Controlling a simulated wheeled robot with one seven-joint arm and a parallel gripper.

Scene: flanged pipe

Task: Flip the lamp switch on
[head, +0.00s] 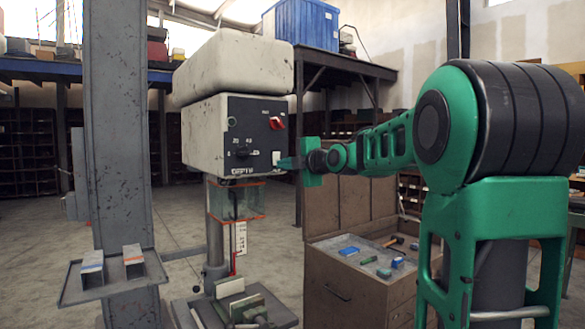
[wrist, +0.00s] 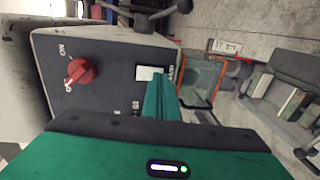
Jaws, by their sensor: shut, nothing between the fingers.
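The white rocker switch (head: 276,158) sits at the lower right of the dark control panel on a drill press (head: 205,135). It also shows in the wrist view (wrist: 148,73), with small lettering beside it that I cannot read clearly. My gripper (head: 285,163) is shut and empty, its tips at the panel right beside the switch. In the wrist view the green fingertips (wrist: 160,80) overlap the switch's lower right corner. I cannot tell whether they touch it, or which way the rocker is tipped. No lit lamp shows.
A red rotary knob (head: 276,122) with ON and OFF marks is on the same panel, with a black dial (head: 242,152) lower left. A clear guard (head: 250,203) hangs below the head. A tool chest (head: 345,255) stands to the right. A grey steel column (head: 122,130) is at left.

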